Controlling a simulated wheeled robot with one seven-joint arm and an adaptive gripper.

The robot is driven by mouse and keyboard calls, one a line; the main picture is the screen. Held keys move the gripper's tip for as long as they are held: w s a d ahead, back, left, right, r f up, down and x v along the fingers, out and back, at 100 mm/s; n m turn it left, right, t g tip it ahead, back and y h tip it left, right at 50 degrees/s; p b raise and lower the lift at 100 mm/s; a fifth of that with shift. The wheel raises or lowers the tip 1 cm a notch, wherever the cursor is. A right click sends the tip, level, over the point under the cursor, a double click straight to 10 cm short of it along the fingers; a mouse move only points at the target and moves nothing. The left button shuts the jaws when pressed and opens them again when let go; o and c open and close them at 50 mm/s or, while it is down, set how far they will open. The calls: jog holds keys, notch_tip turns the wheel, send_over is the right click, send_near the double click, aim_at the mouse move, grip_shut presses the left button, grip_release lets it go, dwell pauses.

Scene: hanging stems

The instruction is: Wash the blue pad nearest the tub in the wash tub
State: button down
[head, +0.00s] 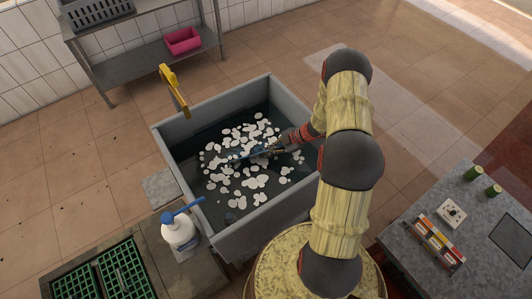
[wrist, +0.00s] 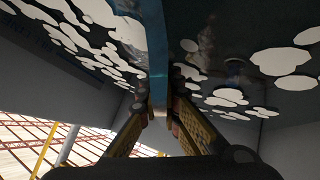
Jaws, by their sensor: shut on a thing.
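The grey wash tub (head: 168,160) stands in the middle of the head view, holding dark water with white foam patches (head: 255,183). My gripper (head: 278,146) reaches into the tub from the right, low at the water among the foam. It is shut on the blue pad, a thin blue strip (head: 244,155) that is partly hidden by foam. In the wrist view the blue pad (wrist: 156,45) runs up from between the fingers (wrist: 158,112), with foam on both sides. I cannot tell how deep the pad sits.
A yellow tap (head: 172,88) rises at the tub's far left side. A white and blue pump bottle (head: 180,230) and green racks (head: 122,270) stand at lower left. A grey table (head: 400,225) with small items is at right. A metal shelf (head: 140,58) holds a pink bin (head: 183,41).

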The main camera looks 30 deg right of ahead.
jog(key=shift+w+d, duration=0.1)
jog(key=shift+d, duration=2.4)
jog(key=shift+a+p, duration=1.05)
jog(key=shift+a, duration=2.25)
jog(key=shift+d, duration=3.25)
jog(key=shift+a+p, duration=0.35)
jog(key=shift+a, duration=0.1)
jog(key=shift+a+p, duration=0.5)
jog(key=shift+a, duration=2.3)
jog(key=shift+d, duration=3.25)
jog(key=shift+a+p, duration=0.6)
jog(key=shift+a, duration=2.7)
